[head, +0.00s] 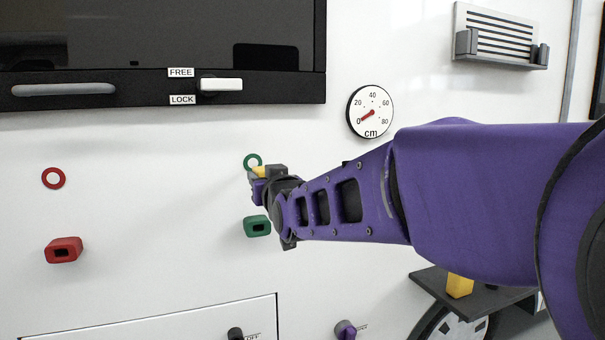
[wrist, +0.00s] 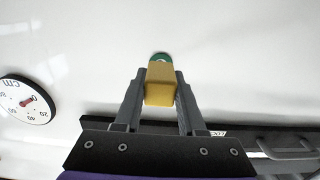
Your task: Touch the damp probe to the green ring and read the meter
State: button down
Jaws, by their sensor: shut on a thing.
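The green ring (head: 251,156) is on the white wall, partly hidden behind my gripper. My gripper (head: 260,174) is shut on a yellow block (head: 261,171), which seems to be the damp probe. In the wrist view the yellow block (wrist: 159,88) sits between both fingers, and the green ring (wrist: 160,56) shows just beyond its far end. The block overlaps the ring in the picture; I cannot tell whether they touch. A round dial (head: 370,111) marked "cm", from 0 to 80, hangs to the right. Its red needle points near 0.
A red ring (head: 53,178) and a red socket (head: 64,250) are on the left wall. A green socket (head: 257,226) sits below my gripper. A dark shelf (head: 430,280) at lower right holds another yellow block (head: 459,286). A FREE/LOCK lever (head: 222,85) is above.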

jog(key=r+v, duration=0.1)
jog(key=v, duration=0.5)
jog(key=shift+s+r, duration=0.15)
jog(key=shift+r, duration=0.05)
jog(key=shift+f, duration=0.1)
